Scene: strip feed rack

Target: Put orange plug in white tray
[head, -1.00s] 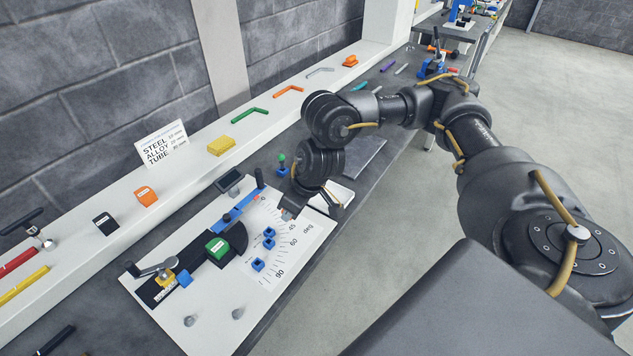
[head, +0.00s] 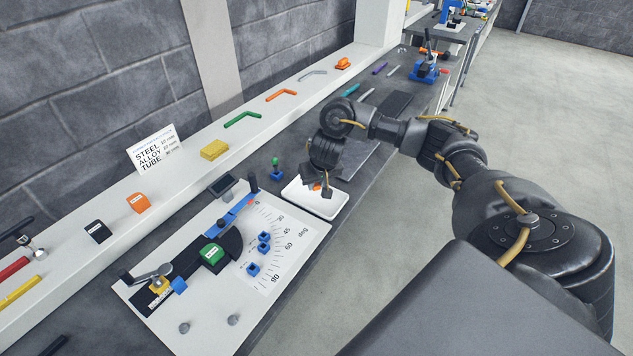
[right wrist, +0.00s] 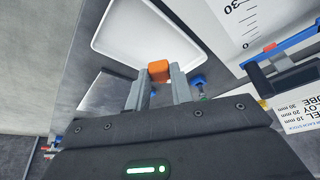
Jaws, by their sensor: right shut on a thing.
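The orange plug (right wrist: 158,70) is a small block between the fingertips of my right gripper (right wrist: 158,80) in the right wrist view. A bit of the plug (head: 317,186) shows at the gripper in the head view. My right gripper (head: 323,191) is shut on it. The white tray (head: 310,203) is a shallow rectangular dish on the dark bench, just beyond the bending board. The gripper and plug are over the tray in the head view; the height above it is hard to tell. The tray (right wrist: 140,30) lies ahead of the fingertips in the wrist view. My left gripper is out of view.
The white angle-marked board (head: 285,255) with blue parts and a green block (head: 212,253) stands beside the tray. A small stand with a green knob (head: 276,168) is close by. The ledge holds a yellow block (head: 214,149), an orange block (head: 138,202) and bent tubes.

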